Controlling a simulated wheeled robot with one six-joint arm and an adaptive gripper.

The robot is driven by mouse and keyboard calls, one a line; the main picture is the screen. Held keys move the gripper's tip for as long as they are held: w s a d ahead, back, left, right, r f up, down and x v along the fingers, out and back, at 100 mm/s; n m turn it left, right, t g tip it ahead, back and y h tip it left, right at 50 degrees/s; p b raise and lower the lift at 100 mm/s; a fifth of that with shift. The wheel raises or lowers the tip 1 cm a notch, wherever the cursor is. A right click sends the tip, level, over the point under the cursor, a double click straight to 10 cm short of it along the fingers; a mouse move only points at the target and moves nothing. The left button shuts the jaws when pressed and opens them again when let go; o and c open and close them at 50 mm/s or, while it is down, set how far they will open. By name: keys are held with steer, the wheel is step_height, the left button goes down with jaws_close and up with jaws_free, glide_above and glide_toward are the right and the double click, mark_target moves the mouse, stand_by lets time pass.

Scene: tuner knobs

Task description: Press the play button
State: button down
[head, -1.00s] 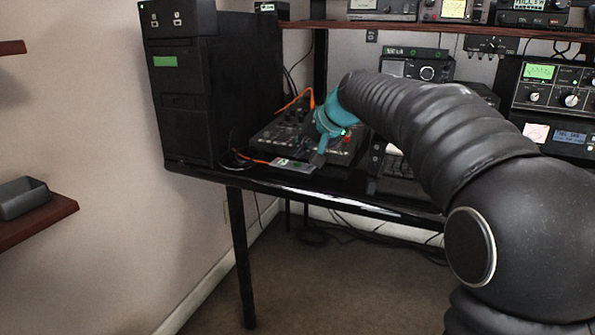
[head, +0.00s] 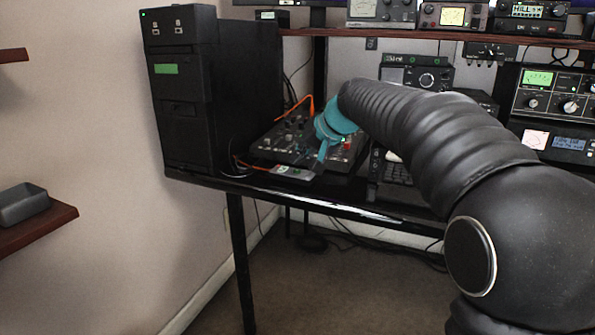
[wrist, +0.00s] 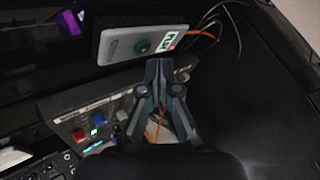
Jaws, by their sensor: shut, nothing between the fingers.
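No play marking is readable. My teal gripper (wrist: 159,66) is shut and empty, its tips close to the box's edge; contact cannot be told. In the head view my gripper (head: 321,155) is just right of the box.
A tall black computer tower (head: 185,90) stands left on the desk. An orange cable (head: 290,105) runs over the panel, and another orange lead meets the box. Radio units (head: 415,72) stand to the right, below a shelf (head: 430,34) with more gear.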

mark_target(299, 171)
steer(key=shift+f, duration=0.1)
stand_by(0.3)
steer(key=shift+f+b, duration=0.35)
steer(key=shift+f, duration=0.3)
stand_by(0.5)
steer(key=shift+r, duration=0.2)
steer(key=shift+r+p, duration=0.35)
steer(key=shift+r, duration=0.2)
steer(key=shift+r, duration=0.1)
step_height(299, 171, up, 5)
steer(key=p, duration=0.4)
stand_by(0.4)
stand_by(0.5)
